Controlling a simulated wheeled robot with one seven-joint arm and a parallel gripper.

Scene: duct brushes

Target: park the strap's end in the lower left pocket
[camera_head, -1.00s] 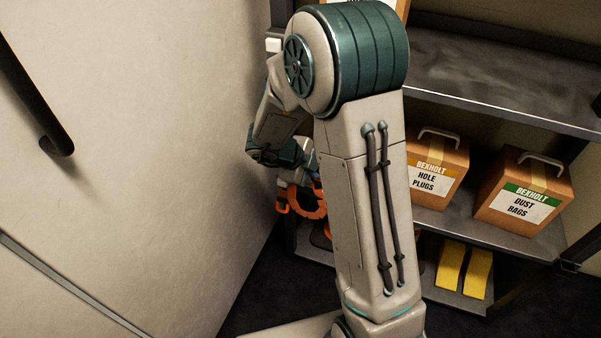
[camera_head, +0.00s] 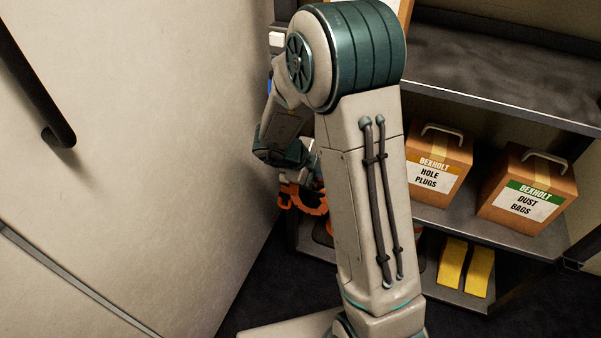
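My gripper (camera_head: 304,190) hangs at the end of my bent arm, low between the pale wall panel and the shelf unit. My own arm covers much of it, and its fingers are too small and dark to make out. A curved orange piece (camera_head: 313,209) shows right at the gripper's end; I cannot tell whether it is the strap or whether the fingers hold it. The lower left pocket is not recognisable in this view.
A pale panel (camera_head: 150,170) with a dark bar handle (camera_head: 40,95) fills the left. On the right, the shelf unit (camera_head: 500,85) holds a hole plugs box (camera_head: 437,165) and a dust bags box (camera_head: 526,190). Two yellow blocks (camera_head: 465,268) sit on the lowest shelf.

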